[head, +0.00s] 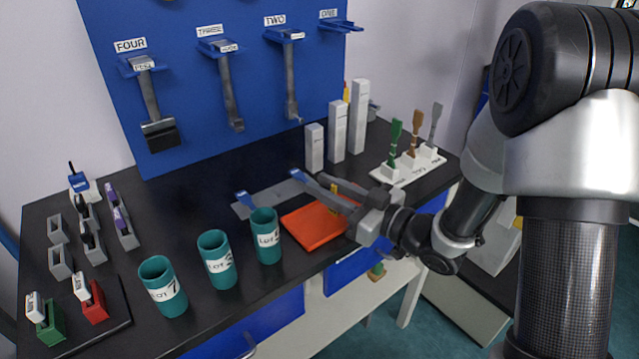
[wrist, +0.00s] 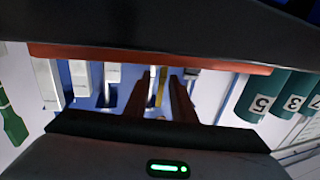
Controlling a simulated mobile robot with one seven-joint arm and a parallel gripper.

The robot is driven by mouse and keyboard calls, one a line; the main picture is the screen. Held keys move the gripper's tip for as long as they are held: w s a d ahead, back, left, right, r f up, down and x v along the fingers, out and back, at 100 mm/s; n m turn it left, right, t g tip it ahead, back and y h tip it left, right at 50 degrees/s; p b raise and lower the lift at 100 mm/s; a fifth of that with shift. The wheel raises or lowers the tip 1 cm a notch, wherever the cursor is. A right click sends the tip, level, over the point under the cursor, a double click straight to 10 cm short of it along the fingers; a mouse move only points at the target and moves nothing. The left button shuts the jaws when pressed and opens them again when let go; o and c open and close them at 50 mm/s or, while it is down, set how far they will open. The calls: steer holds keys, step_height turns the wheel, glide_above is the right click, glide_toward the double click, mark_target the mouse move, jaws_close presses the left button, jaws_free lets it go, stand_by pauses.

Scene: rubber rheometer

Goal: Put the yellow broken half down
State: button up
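The yellow broken half (head: 334,189) is a small narrow strip at the orange tray (head: 306,229) in the head view. In the wrist view it shows as a thin yellow strip (wrist: 160,86) between the two finger ends, with narrow gaps to either side. My gripper (wrist: 161,88) is low over the tray, its fingers apart. The head view shows it from the side, reaching left across the tray. The lower end of the strip is partly hidden, and I cannot tell whether it rests on the tray.
Teal lot cups (head: 265,236) stand left of the tray along the front edge. White blocks (head: 337,131) stand behind it. A white rack (head: 408,167) with coloured strips is at the back right. A grey plate (head: 270,198) lies behind the cups. Labelled tools hang on the blue board (head: 187,108).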

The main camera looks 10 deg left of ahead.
steer(key=shift+h, duration=0.3)
steer(key=v, duration=0.7)
steer(key=p+v, duration=0.1)
steer(key=v, duration=0.2)
steer(key=shift+w+d+f, duration=0.25)
steer(key=shift+w+d, duration=0.05)
steer(key=shift+d, duration=0.1)
steer(key=w+d+h, duration=0.1)
steer(key=w+t+h, duration=0.1)
steer(key=w, duration=0.1)
steer(key=w+d+r+t+h, duration=0.1)
steer(key=shift+w+d+m+h, duration=0.3)
steer(key=shift+d+m+h, duration=0.05)
steer(key=shift+m+h, duration=0.05)
steer(key=w+d+h, duration=0.1)
steer(key=w+d+r+m+t+h, duration=0.1)
steer(key=d, duration=0.1)
steer(key=shift+w+d+r+h, duration=0.1)
steer(key=shift+w+r+h, duration=0.1)
steer(key=shift+h, duration=0.2)
steer(key=s+d+r+m+h, duration=0.2)
steer(key=d+r+m+h, duration=0.35)
steer(key=d+h, duration=0.4)
steer(key=s+a+r+m+g, duration=0.1)
steer(key=s+m+g, duration=0.4)
steer(key=s, duration=1.7)
steer(key=shift+g+y, duration=0.4)
steer(key=shift+y, duration=0.05)
